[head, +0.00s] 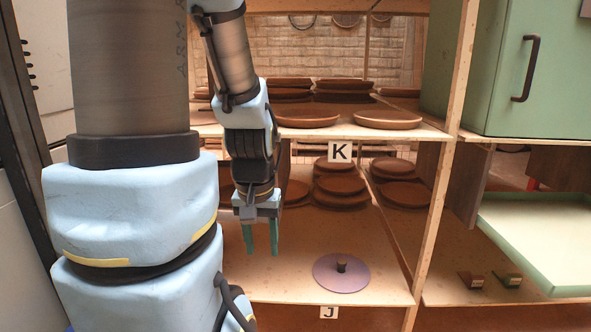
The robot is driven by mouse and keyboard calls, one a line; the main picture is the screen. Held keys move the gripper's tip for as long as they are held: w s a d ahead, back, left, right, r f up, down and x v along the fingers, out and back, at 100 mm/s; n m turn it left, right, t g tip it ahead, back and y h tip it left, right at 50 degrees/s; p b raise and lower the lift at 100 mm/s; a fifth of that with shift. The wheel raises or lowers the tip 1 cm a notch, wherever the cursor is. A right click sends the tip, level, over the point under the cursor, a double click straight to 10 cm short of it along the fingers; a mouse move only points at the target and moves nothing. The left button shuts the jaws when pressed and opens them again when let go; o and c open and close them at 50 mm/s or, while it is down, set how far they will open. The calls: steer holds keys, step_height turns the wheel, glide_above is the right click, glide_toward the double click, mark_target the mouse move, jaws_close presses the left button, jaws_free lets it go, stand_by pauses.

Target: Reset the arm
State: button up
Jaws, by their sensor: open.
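My gripper (261,239) hangs at the end of my arm, pointing down, with its two green fingers slightly apart and nothing between them. It is in front of the wooden shelf unit, left of the middle of the head view. My arm fills the left part of the view, with its upper links bent over and down to the gripper. A purple disc (326,278) with a dark knob lies on the lower shelf, to the right of and below the gripper, apart from it.
Brown plates stand in stacks on the upper shelf (432,131) and lower shelf (385,292). Labels K (340,152) and J (329,312) mark the shelf edges. A wooden post (447,150) stands right. Beyond it are a green cabinet (560,70) and a pale tray (490,235).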

step_height(320, 180, up, 25)
steer(key=p, duration=2.2)
steer(key=shift+f+p, duration=0.2)
steer(key=shift+p, duration=0.1)
